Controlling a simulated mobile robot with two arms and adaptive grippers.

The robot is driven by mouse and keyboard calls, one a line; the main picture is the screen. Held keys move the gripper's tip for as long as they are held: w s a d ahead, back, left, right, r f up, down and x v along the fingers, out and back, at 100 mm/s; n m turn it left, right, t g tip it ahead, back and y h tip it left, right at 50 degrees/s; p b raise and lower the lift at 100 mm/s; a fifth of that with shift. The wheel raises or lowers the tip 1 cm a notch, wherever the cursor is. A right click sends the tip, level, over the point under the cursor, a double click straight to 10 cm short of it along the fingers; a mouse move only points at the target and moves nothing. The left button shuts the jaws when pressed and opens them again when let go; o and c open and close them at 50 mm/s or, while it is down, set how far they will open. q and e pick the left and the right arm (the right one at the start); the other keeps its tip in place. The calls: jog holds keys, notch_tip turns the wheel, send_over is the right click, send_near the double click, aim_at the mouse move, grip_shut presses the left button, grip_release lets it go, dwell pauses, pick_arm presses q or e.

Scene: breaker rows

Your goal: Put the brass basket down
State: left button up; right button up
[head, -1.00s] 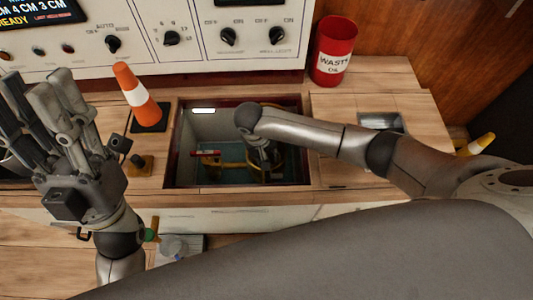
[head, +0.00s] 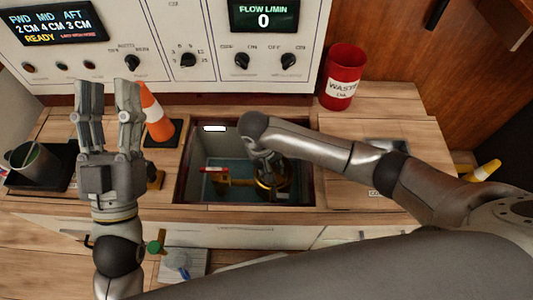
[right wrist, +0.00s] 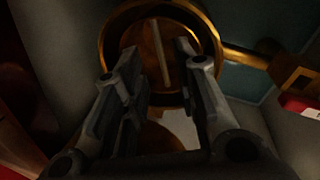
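The brass basket (head: 285,187) sits low inside the square well (head: 308,203) in the counter, partly hidden by my right arm. In the right wrist view, its round brass rim (right wrist: 208,30) is just beyond my right gripper (right wrist: 158,62). A thin pale bar (right wrist: 160,50) crosses the rim's middle, between the two fingers and apart from both. My right gripper is open and reaches down into the well; its fingers hardly show in the head view. My left gripper (head: 107,92) is open and empty, fingers pointing up, left of the well.
An orange and white cone (head: 157,115) stands left of the well. A red waste bin (head: 342,78) stands at the back right. A dark cup (head: 35,163) is far left. Inside the well, a brass arm with a red piece (head: 213,169) lies left of the basket.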

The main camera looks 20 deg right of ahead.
jog(key=a+r+n+t+y+p, duration=0.25)
jog(key=a+r+t+y, duration=0.45)
jog(key=a+r, duration=0.65)
pick_arm(q)
jog(key=w+f+g+y, duration=0.2)
jog(key=f+g, duration=0.5)
jog(key=f, duration=0.5)
jog(key=shift+w+a+g+y, duration=0.3)
jog(key=shift+w+a+g, duration=0.1)
jog(key=shift+w, duration=0.3)
pick_arm(e)
jog(key=s+d+r+m+t, duration=0.1)
jog(key=s+d+r+t, duration=0.1)
jog(key=d+r+t, duration=0.7)
jog(key=d+r, duration=0.6)
jog(key=r, duration=0.1)
jog(key=shift+r+t+h, duration=0.4)
